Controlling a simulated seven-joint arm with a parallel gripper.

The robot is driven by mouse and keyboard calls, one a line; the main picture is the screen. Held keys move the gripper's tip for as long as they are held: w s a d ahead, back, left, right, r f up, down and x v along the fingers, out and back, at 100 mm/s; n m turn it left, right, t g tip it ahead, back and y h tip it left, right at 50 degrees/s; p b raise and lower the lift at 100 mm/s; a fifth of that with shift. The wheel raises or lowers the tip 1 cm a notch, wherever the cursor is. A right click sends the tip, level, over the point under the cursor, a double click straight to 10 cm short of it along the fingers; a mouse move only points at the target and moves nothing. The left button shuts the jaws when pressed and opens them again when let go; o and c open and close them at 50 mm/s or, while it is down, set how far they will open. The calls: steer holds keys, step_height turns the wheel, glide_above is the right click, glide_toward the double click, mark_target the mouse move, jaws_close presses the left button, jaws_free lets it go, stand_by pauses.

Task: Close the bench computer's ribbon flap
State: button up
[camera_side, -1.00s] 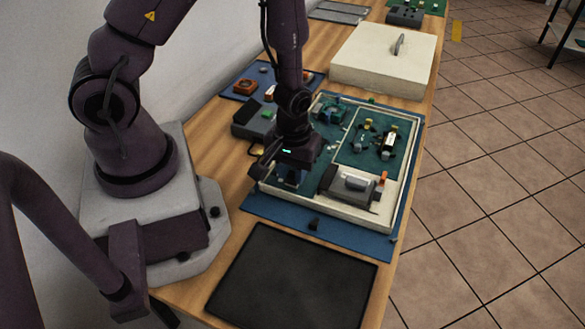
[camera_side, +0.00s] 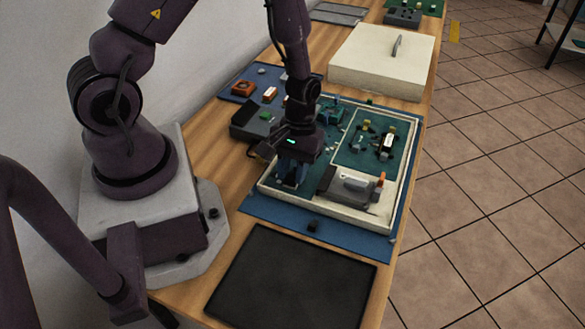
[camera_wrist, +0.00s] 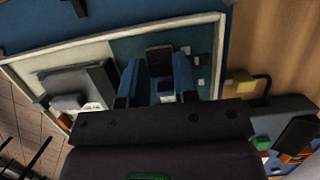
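The bench computer is an open cream case (camera_side: 333,214) with teal boards inside; its cream rim also shows in the wrist view (camera_wrist: 75,52). My gripper (camera_side: 288,182) points down over the near left part of the case. In the wrist view its two blue fingers (camera_wrist: 158,85) stand apart over the teal board. A small dark block (camera_wrist: 160,58) and a pale blue-white piece (camera_wrist: 165,97) show between or just beyond the fingers. I cannot tell which part is the ribbon flap. Contact between fingers and board is not clear.
A grey unit with an orange end (camera_side: 352,187) sits in the case beside my gripper. A dark grey box (camera_side: 253,122) stands close on the left. A cream lid with a handle (camera_side: 383,60) lies behind. A black mat (camera_side: 292,275) in front is bare.

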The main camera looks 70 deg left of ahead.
steer(key=o, duration=0.3)
steer(key=v, duration=1.3)
